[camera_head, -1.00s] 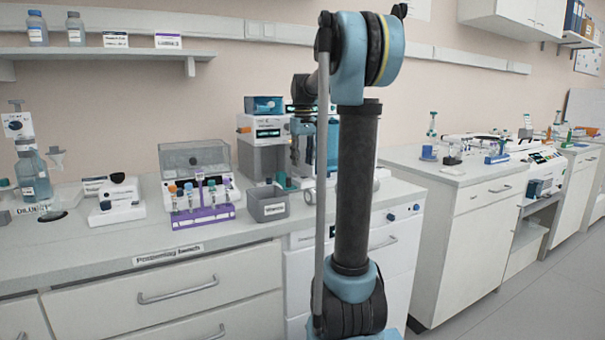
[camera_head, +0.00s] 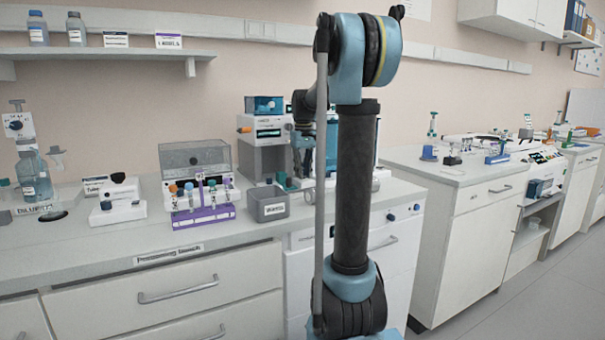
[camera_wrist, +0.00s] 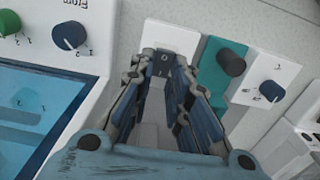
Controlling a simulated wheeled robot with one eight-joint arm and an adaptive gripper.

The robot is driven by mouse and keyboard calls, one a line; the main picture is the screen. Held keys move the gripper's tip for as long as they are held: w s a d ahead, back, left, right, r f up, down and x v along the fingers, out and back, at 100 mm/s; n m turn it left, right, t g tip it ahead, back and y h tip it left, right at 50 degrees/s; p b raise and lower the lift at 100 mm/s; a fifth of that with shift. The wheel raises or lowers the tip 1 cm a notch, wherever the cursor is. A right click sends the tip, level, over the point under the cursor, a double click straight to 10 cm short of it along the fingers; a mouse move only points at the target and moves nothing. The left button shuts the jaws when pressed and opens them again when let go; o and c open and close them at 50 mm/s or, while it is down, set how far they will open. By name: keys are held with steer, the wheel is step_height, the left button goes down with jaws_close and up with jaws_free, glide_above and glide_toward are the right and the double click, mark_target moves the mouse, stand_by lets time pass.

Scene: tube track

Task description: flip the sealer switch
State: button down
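In the wrist view a small dark switch (camera_wrist: 163,58) with a light mark sits on a white panel (camera_wrist: 165,36). My gripper (camera_wrist: 165,68) points at this panel; its two jointed fingers are apart, with the switch showing between the fingertips. Nothing is held between them. I cannot tell whether a fingertip touches the switch. In the head view my arm hides most of the gripper and the switch. A white machine with an orange handle (camera_head: 267,132) stands just left of my arm there.
In the wrist view a teal block with a dark knob (camera_wrist: 231,62) and a white panel with a blue knob (camera_wrist: 271,90) lie right. A machine with a blue window (camera_wrist: 35,108) lies left. In the head view a grey bin (camera_head: 268,205) and a purple tube rack (camera_head: 204,217) stand on the bench.

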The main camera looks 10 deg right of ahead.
mark_target(305, 177)
steer(key=shift+s+d+t, duration=0.1)
steer(key=shift+s+t, duration=0.1)
steer(key=shift+t, duration=0.4)
steer(key=c, duration=1.5)
jaws_free()
steer(key=shift+r, duration=0.15)
steer(key=r, duration=0.7)
steer(key=s+r, duration=0.1)
steer(key=r, duration=0.3)
steer(key=shift+d+r, duration=0.2)
steer(key=shift+r, duration=0.1)
steer(key=shift+r, duration=0.1)
